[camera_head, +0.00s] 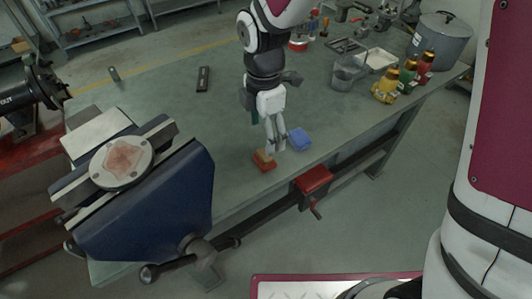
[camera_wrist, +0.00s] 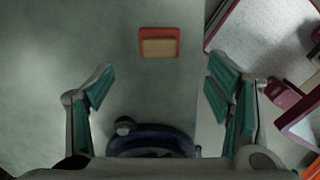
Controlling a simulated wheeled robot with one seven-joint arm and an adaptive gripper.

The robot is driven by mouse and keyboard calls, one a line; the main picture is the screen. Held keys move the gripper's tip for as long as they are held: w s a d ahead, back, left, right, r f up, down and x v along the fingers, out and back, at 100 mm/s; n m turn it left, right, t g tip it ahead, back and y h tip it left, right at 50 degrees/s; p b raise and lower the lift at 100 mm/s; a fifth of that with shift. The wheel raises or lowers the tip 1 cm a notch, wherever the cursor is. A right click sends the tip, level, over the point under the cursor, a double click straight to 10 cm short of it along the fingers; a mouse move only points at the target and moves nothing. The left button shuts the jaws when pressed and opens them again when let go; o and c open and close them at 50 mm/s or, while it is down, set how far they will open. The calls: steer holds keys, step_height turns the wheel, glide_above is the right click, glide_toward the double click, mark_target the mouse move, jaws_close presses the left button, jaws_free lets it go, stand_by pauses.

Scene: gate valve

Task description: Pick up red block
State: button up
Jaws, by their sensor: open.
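The red block (camera_head: 264,166) lies on the green-grey workbench near its front edge, with a smaller tan block (camera_head: 264,155) on top. In the wrist view the red block (camera_wrist: 158,32) shows as a red border around the tan block (camera_wrist: 158,47), beyond the fingertips and about midway between them. My gripper (camera_head: 275,147) points down, just above and beside the red block in the head view. In the wrist view my gripper (camera_wrist: 160,76) has its two green-padded fingers wide apart with nothing between them. Whether it touches the blocks cannot be told.
A large blue vise (camera_head: 150,205) stands at the left. Bottles (camera_head: 386,86), a clear container (camera_head: 347,72) and a grey pot (camera_head: 440,38) stand at the back right. The bench's middle left is mostly clear.

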mark_target(264, 154)
step_height(264, 154, down, 9)
steer(key=shift+f+b, duration=0.2)
steer(key=shift+b, duration=0.1)
steer(key=c, duration=1.3)
